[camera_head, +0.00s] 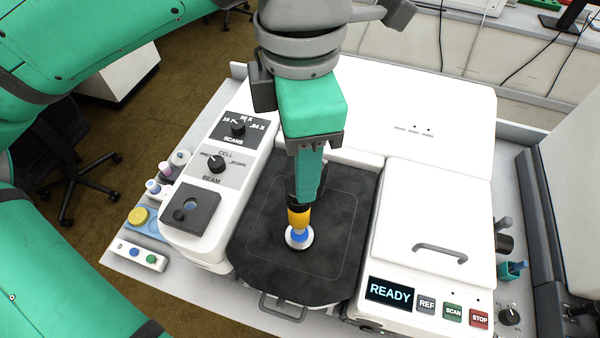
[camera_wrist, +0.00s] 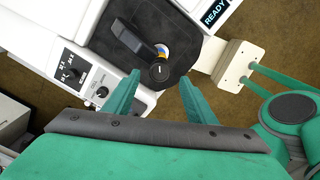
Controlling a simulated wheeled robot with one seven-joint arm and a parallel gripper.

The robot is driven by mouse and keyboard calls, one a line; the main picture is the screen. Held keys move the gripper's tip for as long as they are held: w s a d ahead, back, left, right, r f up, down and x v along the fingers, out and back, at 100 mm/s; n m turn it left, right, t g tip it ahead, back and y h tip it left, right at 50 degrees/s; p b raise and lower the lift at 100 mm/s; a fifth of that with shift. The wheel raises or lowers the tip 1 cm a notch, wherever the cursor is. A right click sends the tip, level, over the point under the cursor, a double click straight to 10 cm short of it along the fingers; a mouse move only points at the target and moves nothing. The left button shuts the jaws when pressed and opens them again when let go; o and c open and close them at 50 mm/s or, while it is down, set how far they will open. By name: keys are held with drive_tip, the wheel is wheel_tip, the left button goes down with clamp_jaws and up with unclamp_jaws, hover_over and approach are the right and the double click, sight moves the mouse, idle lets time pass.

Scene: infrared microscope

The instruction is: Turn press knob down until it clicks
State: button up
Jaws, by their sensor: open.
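The press knob (camera_wrist: 159,72) is a round black cap with a light mark. In the wrist view it lies between my two fingers, which look apart from it. Below it are a yellow collar (camera_head: 299,218) and a blue-and-white tip (camera_head: 299,238) over the dark sample plate (camera_head: 262,258). My gripper (camera_head: 308,190) is open and empty, pointing down above the knob. In the head view my fingers hide most of the knob, so the height gap cannot be told. A dark press arm (camera_wrist: 132,38) reaches toward the knob in the wrist view.
The white instrument has a knob panel (camera_head: 222,165) at left. At right are a lid with a grey handle (camera_head: 440,252), a READY screen (camera_head: 390,293) and several buttons. Small vials and a yellow-capped jar (camera_head: 138,216) stand at far left.

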drive_tip(key=shift+r, duration=2.05)
